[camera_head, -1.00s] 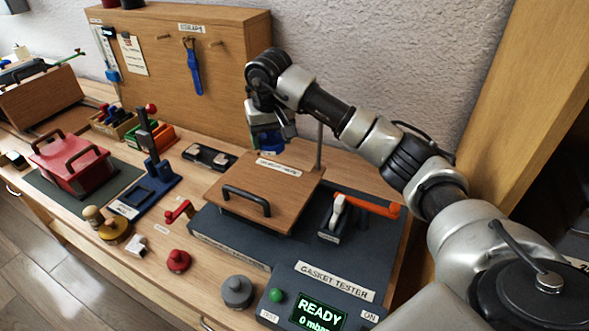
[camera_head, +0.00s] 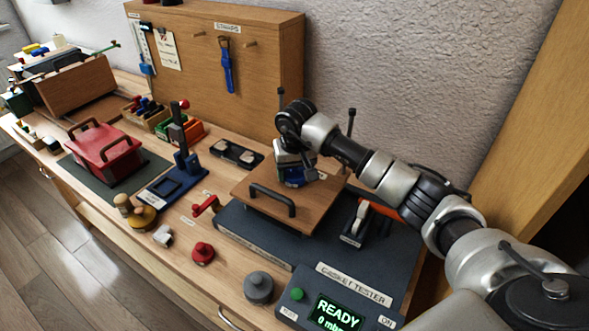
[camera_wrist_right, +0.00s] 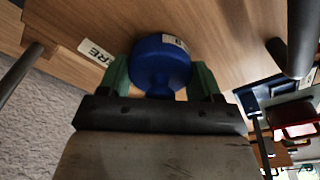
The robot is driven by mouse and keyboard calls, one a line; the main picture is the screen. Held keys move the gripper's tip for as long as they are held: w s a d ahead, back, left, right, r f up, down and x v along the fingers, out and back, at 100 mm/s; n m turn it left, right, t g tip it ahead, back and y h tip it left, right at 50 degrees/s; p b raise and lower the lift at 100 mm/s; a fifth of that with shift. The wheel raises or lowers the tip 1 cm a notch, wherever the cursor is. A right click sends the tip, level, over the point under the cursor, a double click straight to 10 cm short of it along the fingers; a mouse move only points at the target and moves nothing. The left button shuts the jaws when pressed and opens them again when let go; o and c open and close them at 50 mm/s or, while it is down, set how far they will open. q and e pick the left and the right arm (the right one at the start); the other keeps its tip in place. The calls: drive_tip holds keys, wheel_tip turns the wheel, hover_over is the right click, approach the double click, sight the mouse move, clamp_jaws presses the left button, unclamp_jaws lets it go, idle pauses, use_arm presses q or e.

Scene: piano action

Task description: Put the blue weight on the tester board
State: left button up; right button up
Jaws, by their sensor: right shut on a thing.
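The blue weight (camera_wrist_right: 160,64) is between the green fingers of my right gripper (camera_wrist_right: 163,82), which is shut on it. In the head view the weight (camera_head: 292,178) is low over the back part of the wooden tester board (camera_head: 268,202); I cannot tell whether it touches. The board has a black handle (camera_head: 272,197) at its front and lies on the dark gasket tester (camera_head: 240,228). My left gripper is not in view.
The tester's screen (camera_head: 335,316) reads READY and 0 mbar. A grey weight (camera_head: 258,288) and a red weight (camera_head: 203,253) stand in front. A lever with an orange handle (camera_head: 385,211) is to the right. Two posts rise behind the board.

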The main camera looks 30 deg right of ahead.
sight(295, 175)
drive_tip(key=shift+f, duration=0.1)
drive_tip(key=o, duration=1.3)
drive_tip(key=shift+o, duration=0.2)
drive_tip(key=shift+r, duration=0.2)
drive_tip(key=r, duration=0.3)
drive_tip(key=s+r+b, duration=0.1)
drive_tip(key=r, duration=0.7)
drive_tip(key=shift+s+a, duration=0.15)
drive_tip(key=shift+a, duration=0.05)
drive_tip(key=shift+s+r, duration=0.1)
drive_tip(key=shift+r, duration=0.3)
drive_tip(key=shift+a, duration=0.1)
